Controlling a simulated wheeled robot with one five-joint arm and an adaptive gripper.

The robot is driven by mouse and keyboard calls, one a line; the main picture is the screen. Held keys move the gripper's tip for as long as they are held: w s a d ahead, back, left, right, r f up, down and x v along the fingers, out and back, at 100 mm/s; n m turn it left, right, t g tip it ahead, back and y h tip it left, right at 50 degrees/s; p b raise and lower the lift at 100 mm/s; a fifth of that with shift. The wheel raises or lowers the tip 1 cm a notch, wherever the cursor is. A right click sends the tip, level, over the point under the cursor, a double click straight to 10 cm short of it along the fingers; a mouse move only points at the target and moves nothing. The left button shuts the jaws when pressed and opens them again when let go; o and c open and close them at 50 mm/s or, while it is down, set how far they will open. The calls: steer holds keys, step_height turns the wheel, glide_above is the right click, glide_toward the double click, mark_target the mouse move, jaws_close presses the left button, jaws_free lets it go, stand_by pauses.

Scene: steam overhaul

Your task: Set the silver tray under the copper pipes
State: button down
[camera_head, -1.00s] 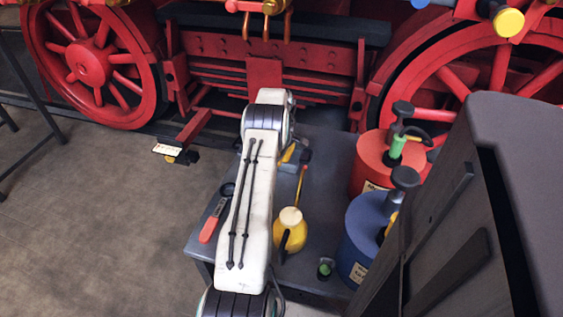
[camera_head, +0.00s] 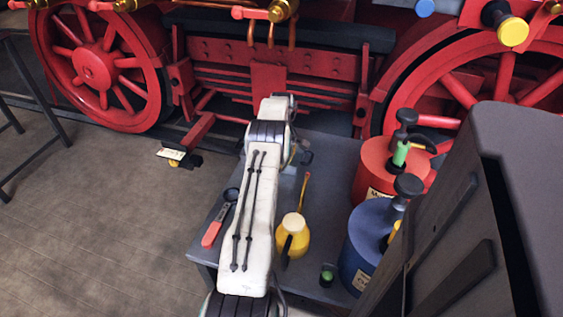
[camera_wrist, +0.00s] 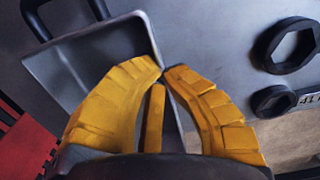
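The silver tray (camera_wrist: 85,60) is grey, shallow and square-walled with a dark handle, at the left of the wrist view. My gripper (camera_wrist: 163,72) has its yellow fingertips nearly together, with the tray's right-hand wall between them. A narrow yellow bar shows between the fingers; I cannot tell what it is. In the head view my arm hides the gripper and most of the tray; a small grey piece, probably the tray (camera_head: 304,156), shows past the arm. I cannot tell whether it touches the table. The copper pipes (camera_head: 270,32) hang from the locomotive at the top centre.
The grey table (camera_head: 325,215) holds a red-handled wrench (camera_head: 212,231), a yellow oil can (camera_head: 292,238), a small green-topped item (camera_head: 327,276), a red can (camera_head: 378,165) and a blue can (camera_head: 372,238). Red wheels (camera_head: 97,68) stand behind. Floor (camera_head: 100,235) at left is clear.

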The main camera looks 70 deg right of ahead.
steer(key=shift+f, duration=0.1)
steer(key=c, duration=1.3)
jaws_free()
steer(key=shift+c, duration=0.2)
step_height(320, 180, up, 12)
